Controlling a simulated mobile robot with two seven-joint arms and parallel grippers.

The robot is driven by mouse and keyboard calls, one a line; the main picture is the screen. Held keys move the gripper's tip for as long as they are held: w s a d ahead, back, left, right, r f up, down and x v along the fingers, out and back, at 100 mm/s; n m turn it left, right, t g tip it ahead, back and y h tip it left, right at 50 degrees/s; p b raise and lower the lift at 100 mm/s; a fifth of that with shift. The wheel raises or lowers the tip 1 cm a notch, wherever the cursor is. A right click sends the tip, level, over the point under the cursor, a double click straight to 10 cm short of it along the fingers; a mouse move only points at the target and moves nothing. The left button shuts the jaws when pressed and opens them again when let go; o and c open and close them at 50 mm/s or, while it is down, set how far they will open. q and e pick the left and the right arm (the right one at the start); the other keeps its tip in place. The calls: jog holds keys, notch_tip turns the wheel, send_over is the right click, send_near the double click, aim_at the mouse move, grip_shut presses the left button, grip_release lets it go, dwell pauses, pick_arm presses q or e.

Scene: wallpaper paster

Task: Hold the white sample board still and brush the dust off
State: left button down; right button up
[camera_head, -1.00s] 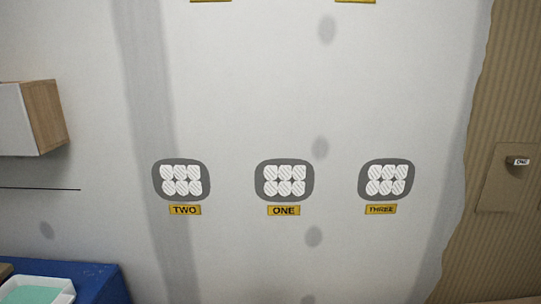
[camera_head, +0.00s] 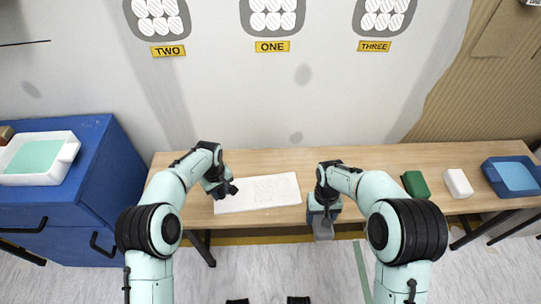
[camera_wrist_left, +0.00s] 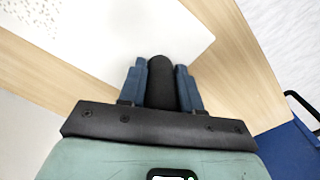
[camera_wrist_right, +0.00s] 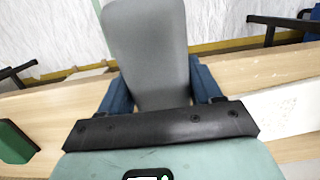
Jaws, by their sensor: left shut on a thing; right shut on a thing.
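The white sample board (camera_head: 262,194) lies flat on the wooden bench. Specks of dust show on it in the left wrist view (camera_wrist_left: 120,35), and its edge shows in the right wrist view (camera_wrist_right: 288,110). My left gripper (camera_head: 229,189) is at the board's left end, shut on a black round-ended knob (camera_wrist_left: 161,80). I cannot tell whether the knob is fixed to the board. My right gripper (camera_head: 324,212) is to the right of the board, shut on a grey, flat, tapered piece (camera_wrist_right: 150,50), seemingly the brush. No bristles are visible, and it is apart from the board.
A green block (camera_head: 415,184), a white block (camera_head: 458,183) and a blue tray (camera_head: 495,177) stand on the bench (camera_head: 380,160) at right. A blue cabinet (camera_head: 95,150) with a white tray (camera_head: 68,152) stands at left. The wall (camera_head: 230,110) rises behind the bench.

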jog(key=o, duration=0.5)
jog(key=c, duration=0.5)
jog(key=shift+n+t, duration=0.3)
jog(key=shift+t, duration=0.2)
jog(key=w+a+r, duration=0.1)
jog(key=w+a, duration=0.2)
jog(key=w+a+r, duration=0.1)
jog(key=w+a, duration=0.2)
jog(key=w+a+r, duration=0.2)
jog(key=w+a, duration=0.1)
jog(key=shift+w+a, duration=0.15)
jog(key=shift+a, duration=0.2)
jog(key=w+a+r, duration=0.3)
jog(key=a+r, duration=0.1)
jog(key=a, duration=0.7)
jog(key=shift+r+n+t, duration=0.2)
jog(key=shift+n+t, duration=0.1)
jog(key=shift+w+d, duration=0.1)
